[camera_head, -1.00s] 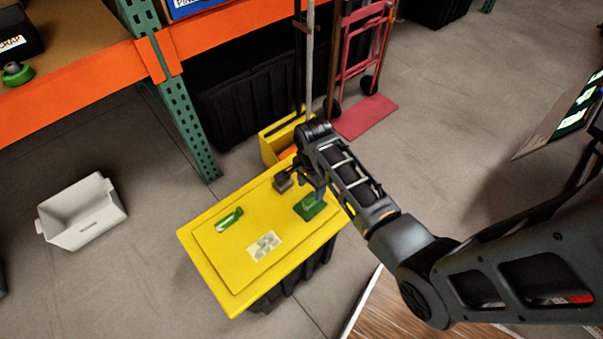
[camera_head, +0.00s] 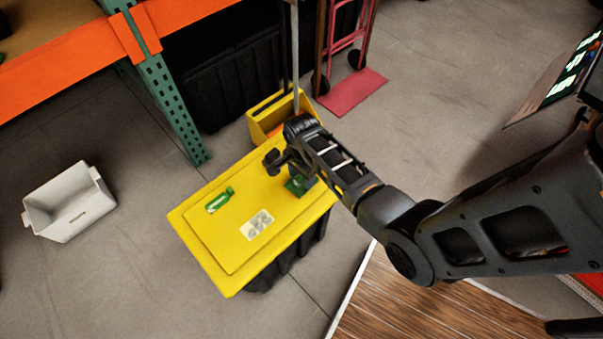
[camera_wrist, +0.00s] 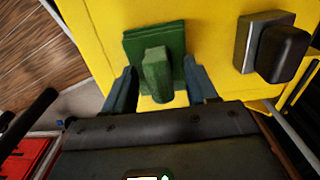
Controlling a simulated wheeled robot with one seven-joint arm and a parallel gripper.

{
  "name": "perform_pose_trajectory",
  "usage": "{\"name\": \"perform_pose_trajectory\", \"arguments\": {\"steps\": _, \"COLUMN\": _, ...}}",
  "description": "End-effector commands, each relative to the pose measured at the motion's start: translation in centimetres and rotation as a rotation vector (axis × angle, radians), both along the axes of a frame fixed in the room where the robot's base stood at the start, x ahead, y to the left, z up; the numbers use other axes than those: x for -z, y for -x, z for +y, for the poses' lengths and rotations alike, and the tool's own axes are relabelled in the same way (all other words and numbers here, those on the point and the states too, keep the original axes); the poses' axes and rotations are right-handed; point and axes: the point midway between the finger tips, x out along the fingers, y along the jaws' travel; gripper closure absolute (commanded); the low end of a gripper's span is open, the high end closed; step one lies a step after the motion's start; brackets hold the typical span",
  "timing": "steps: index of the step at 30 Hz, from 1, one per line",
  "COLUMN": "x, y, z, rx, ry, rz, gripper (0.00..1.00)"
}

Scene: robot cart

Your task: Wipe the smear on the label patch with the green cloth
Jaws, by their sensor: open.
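The green cloth (camera_head: 297,187) lies on the yellow lid (camera_head: 208,253), partly hidden by my arm in the head view. In the wrist view the cloth (camera_wrist: 178,42) is a flat green pad with a raised green grip. My gripper (camera_wrist: 160,90) is open, its two fingers on either side of that grip with gaps showing. Contact cannot be told. The label patch (camera_head: 257,224) is a pale rectangle with grey marks on the lid, left of and nearer than the cloth. The smear cannot be told clearly from the marks.
A green bottle-like item (camera_head: 220,200) lies on the lid left of the cloth. A black and grey block (camera_wrist: 270,45) stands close to the right of my gripper in the wrist view. A yellow bin (camera_head: 262,122) stands behind the lid. The lid around the label is clear.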

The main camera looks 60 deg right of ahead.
Motion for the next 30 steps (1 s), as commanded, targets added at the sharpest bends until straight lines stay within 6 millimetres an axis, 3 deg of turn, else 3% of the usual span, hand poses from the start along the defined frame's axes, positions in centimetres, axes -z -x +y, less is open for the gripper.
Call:
{"name": "perform_pose_trajectory", "arguments": {"steps": 2, "x": -0.01, "y": 0.0, "z": 0.0, "rx": 0.0, "ry": 0.0, "rz": 0.0, "gripper": 0.48}}
{"name": "perform_pose_trajectory", "arguments": {"steps": 17, "x": -0.01, "y": 0.02, "z": 0.0, "rx": 0.0, "ry": 0.0, "rz": 0.0, "gripper": 0.96}}
{"name": "perform_pose_trajectory", "arguments": {"steps": 18, "x": -0.01, "y": 0.02, "z": 0.0, "rx": 0.0, "ry": 0.0, "rz": 0.0, "gripper": 0.66}}
{"name": "perform_pose_trajectory", "arguments": {"steps": 21, "x": -0.01, "y": 0.02, "z": 0.0, "rx": 0.0, "ry": 0.0, "rz": 0.0, "gripper": 0.58}}
{"name": "perform_pose_trajectory", "arguments": {"steps": 30, "x": -0.01, "y": 0.02, "z": 0.0, "rx": 0.0, "ry": 0.0, "rz": 0.0, "gripper": 0.58}}
